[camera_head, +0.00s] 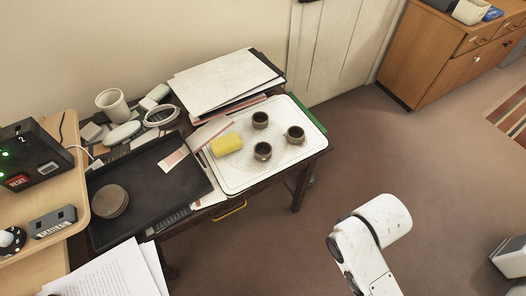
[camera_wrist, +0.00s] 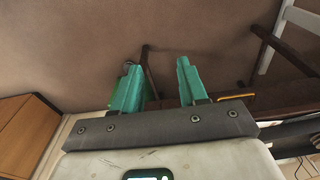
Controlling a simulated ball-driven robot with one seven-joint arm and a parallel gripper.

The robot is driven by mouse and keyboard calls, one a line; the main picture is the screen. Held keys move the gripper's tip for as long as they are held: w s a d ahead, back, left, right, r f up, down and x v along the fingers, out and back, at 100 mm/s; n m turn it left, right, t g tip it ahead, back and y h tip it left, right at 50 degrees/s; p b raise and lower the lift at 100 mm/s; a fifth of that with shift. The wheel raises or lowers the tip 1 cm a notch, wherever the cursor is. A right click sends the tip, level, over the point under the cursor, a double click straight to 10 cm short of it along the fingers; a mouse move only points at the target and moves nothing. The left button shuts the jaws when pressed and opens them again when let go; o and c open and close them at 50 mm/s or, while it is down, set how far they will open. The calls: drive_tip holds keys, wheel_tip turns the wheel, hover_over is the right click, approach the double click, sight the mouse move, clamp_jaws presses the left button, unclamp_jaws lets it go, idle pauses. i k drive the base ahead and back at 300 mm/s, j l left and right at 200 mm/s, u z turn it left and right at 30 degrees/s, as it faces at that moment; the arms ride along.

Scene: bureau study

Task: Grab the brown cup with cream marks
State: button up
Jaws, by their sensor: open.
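Three small dark brown cups stand upright on a white tray (camera_head: 238,181) in the head view: a back cup (camera_head: 260,120), a right cup (camera_head: 295,133) and a front cup (camera_head: 263,151). Each shows a paler band on its side, too small to tell which has cream marks. My gripper (camera_wrist: 158,68) is open and empty in the wrist view, its two green fingers apart over brown floor. No cup shows in the wrist view. In the head view my white arm is at the lower right, apart from the tray; the fingers do not show there.
A yellow sponge (camera_head: 226,144) lies on the tray left of the cups. A black tray (camera_head: 150,207) with a round brown lid-like disc (camera_head: 110,201) is further left. Stacked boards (camera_head: 225,82) lie behind. Brown floor (camera_head: 385,150) right of the table is clear. A wooden cabinet (camera_head: 450,60) stands at the back right.

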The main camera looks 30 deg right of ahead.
sight(262, 150)
drive_tip(key=i+l, duration=0.2)
drive_tip(key=l, duration=0.15)
drive_tip(key=i+l, duration=0.15)
drive_tip(key=l, duration=0.15)
drive_tip(key=i+l, duration=0.2)
drive_tip(key=l, duration=0.15)
drive_tip(key=i+l, duration=0.15)
drive_tip(key=l, duration=0.15)
drive_tip(key=u, duration=0.05)
